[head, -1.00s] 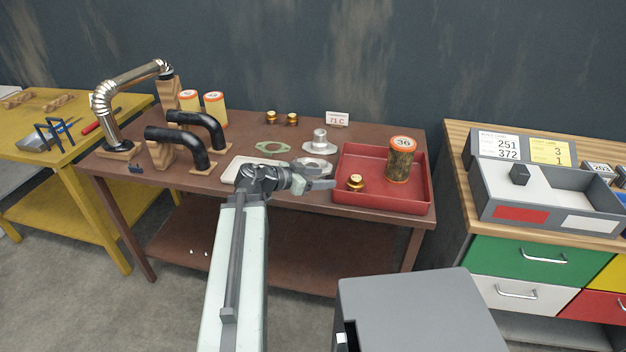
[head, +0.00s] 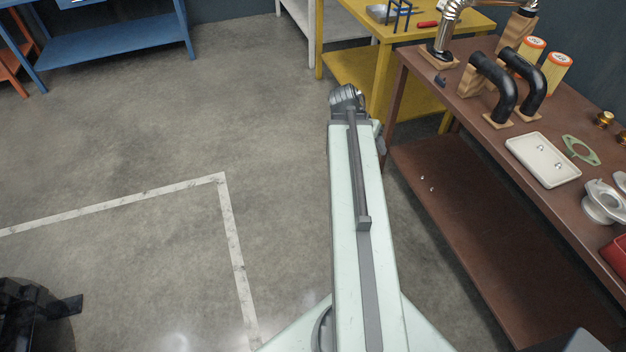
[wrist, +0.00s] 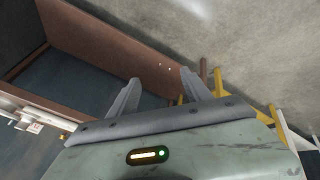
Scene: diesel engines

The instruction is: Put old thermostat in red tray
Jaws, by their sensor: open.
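My gripper (wrist: 160,80) is open in the wrist view, with nothing between its two fingers. In the head view my arm points away over the floor, left of the brown table, and the fingers are hidden behind the wrist. Only a corner of the red tray (head: 616,258) shows at the right edge of the head view, so its contents are out of sight. Two brass thermostat-like parts stand at the back of the table, one whole (head: 604,119) and one cut by the picture edge (head: 622,138). I cannot tell whether either is the old thermostat.
The brown table (head: 480,130) holds black hoses (head: 497,88), orange-white filters (head: 557,70), a white tray (head: 543,160) with small bolts, a green gasket (head: 580,150) and a metal housing (head: 602,202). A yellow table (head: 465,20) stands behind. The floor at left is open.

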